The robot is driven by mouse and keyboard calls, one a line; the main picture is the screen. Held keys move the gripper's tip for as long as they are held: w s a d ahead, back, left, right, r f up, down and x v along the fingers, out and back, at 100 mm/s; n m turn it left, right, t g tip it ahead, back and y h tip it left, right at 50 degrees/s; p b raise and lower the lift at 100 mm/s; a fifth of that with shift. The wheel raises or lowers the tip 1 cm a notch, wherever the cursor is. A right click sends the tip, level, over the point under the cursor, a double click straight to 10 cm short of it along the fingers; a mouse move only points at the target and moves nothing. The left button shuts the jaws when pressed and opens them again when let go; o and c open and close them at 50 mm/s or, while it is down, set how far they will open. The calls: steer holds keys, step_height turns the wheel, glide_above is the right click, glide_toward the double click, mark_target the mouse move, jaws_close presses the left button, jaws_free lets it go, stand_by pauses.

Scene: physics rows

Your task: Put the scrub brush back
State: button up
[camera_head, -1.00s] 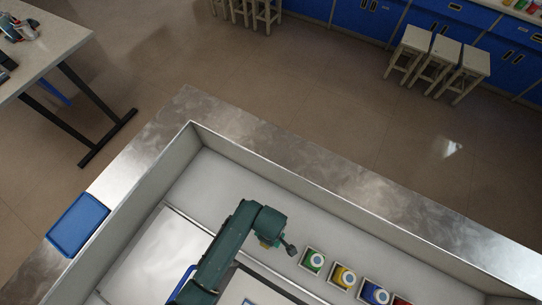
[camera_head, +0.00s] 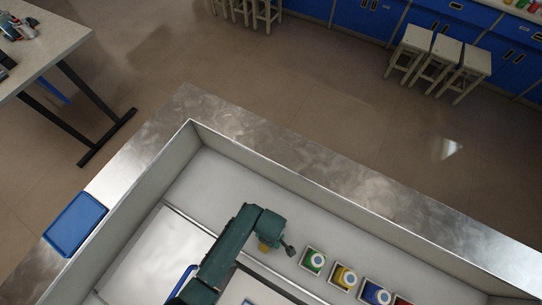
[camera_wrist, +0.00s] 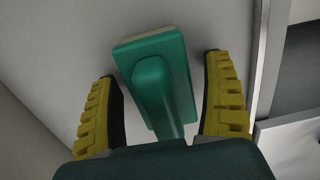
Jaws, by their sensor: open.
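The scrub brush (camera_wrist: 158,62) is green with a pale edge along its far side. It shows in the wrist view against a pale grey surface, with its handle pointing back toward my gripper. My gripper (camera_wrist: 163,80) is open, with one yellow ribbed finger on each side of the brush and visible gaps between. The near end of the handle is hidden by my gripper's body. In the head view my gripper (camera_head: 264,245) is inside the walled metal counter, mostly hidden under my arm. I cannot make out the brush there.
A row of paint-like containers (camera_head: 344,277) stands to the right of my gripper. A blue tray (camera_head: 76,224) lies on the counter's left rim. Raised walls (camera_head: 300,183) surround the work area. A grey edge (camera_wrist: 262,70) runs along the right in the wrist view.

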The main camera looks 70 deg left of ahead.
steer(key=shift+r, duration=0.1)
step_height(320, 180, up, 12)
steer(key=shift+r+p, duration=0.1)
steer(key=shift+p, duration=1.05)
